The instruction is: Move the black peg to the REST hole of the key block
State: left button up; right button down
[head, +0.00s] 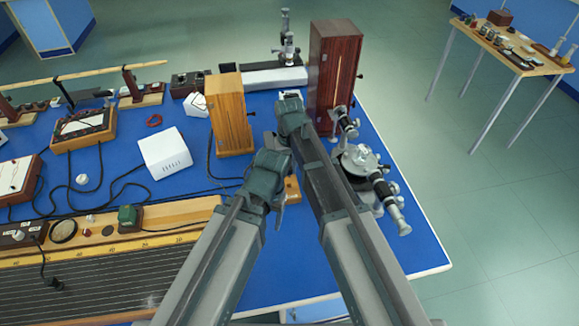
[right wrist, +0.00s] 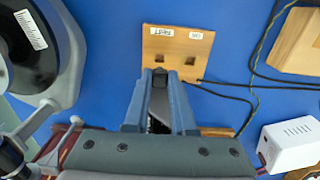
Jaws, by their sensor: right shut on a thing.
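The wooden key block (right wrist: 178,48) lies on the blue bench top in the right wrist view, with two labels and two dark square holes. The REST label (right wrist: 166,31) is at the left hole, and another label is at the right hole. My right gripper (right wrist: 160,88) is shut on the black peg (right wrist: 160,73), whose dark end shows between the fingertips at the block's near edge, near the REST hole. I cannot tell its height above the block. In the head view the block (head: 292,188) is partly hidden by my arms. My left gripper's fingers are not clear there.
A spectrometer (head: 360,160) stands right of the block, with a dark wooden cabinet (head: 333,70) behind it. A lighter wooden housing (head: 230,115) and white box (head: 165,152) stand left. Black cables (right wrist: 228,88) run beside the block. Bare bench lies at front right.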

pick_arm(q)
jog(key=shift+f+b, duration=3.05)
jog(key=shift+f, duration=0.15)
pick_arm(e)
jog(key=shift+f, duration=3.15)
jog(key=c, duration=0.7)
grip_release()
pick_arm(q)
jog(key=shift+r, duration=0.1)
pick_arm(e)
jog(key=shift+o, duration=0.2)
jog(key=shift+r, duration=0.1)
pick_arm(q)
notch_tip(320, 180, up, 14)
jog(key=p, duration=1.4)
pick_arm(e)
notch_tip(320, 180, up, 14)
jog(key=shift+f, duration=0.15)
pick_arm(q)
jog(key=shift+f, duration=0.2)
